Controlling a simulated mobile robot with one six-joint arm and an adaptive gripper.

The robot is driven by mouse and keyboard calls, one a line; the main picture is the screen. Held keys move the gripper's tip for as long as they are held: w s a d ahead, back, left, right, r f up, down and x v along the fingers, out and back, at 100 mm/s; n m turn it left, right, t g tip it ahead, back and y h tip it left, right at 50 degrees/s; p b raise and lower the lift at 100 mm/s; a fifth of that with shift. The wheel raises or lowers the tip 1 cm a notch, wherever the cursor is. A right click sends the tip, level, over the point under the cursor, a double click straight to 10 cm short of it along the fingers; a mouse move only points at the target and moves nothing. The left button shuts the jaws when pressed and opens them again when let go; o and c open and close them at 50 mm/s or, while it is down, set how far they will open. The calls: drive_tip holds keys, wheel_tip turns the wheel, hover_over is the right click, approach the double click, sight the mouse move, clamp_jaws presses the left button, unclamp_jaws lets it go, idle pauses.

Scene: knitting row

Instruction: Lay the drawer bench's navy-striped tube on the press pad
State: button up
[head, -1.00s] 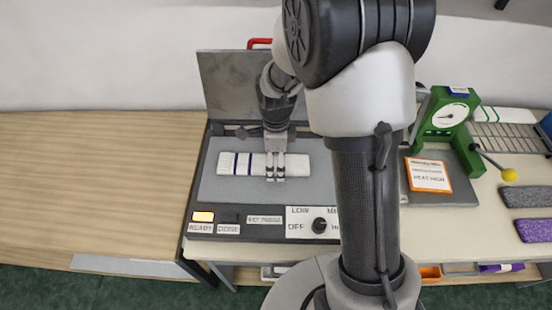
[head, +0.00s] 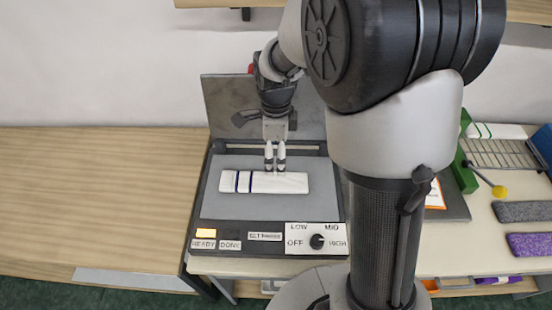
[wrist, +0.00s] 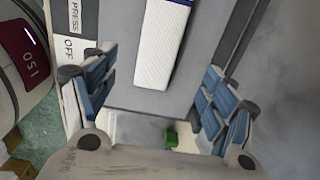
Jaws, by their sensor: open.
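The white tube with navy stripes (head: 264,183) lies flat on the grey press pad (head: 225,208), with its striped end to the left in the head view. In the wrist view the tube (wrist: 158,50) lies ahead of the fingers, with a bit of navy at the top edge. My gripper (head: 275,170) is above the tube's back edge in the head view. In the wrist view my gripper (wrist: 155,95) has its fingers wide apart with nothing between them. The raised press lid (head: 225,105) stands behind the pad.
The press's front panel has a lit READY lamp (head: 205,233) and a heat knob (head: 317,241). A bare wooden table (head: 90,190) is to the left. To the right are a wire rack (head: 500,152), a yellow-knobbed lever (head: 499,191) and grey and purple pieces (head: 530,244).

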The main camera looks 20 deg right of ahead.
drive_tip(key=s+r+n+t, duration=0.2)
drive_tip(key=s+r+n, duration=0.6)
drive_tip(key=r, duration=0.3)
drive_tip(key=s+r+n+t, duration=0.2)
drive_tip(key=s+r+n, duration=0.2)
drive_tip(key=s+n, duration=0.9)
drive_tip(key=shift+s+n+t, duration=0.25)
drive_tip(key=shift+n+t, duration=0.05)
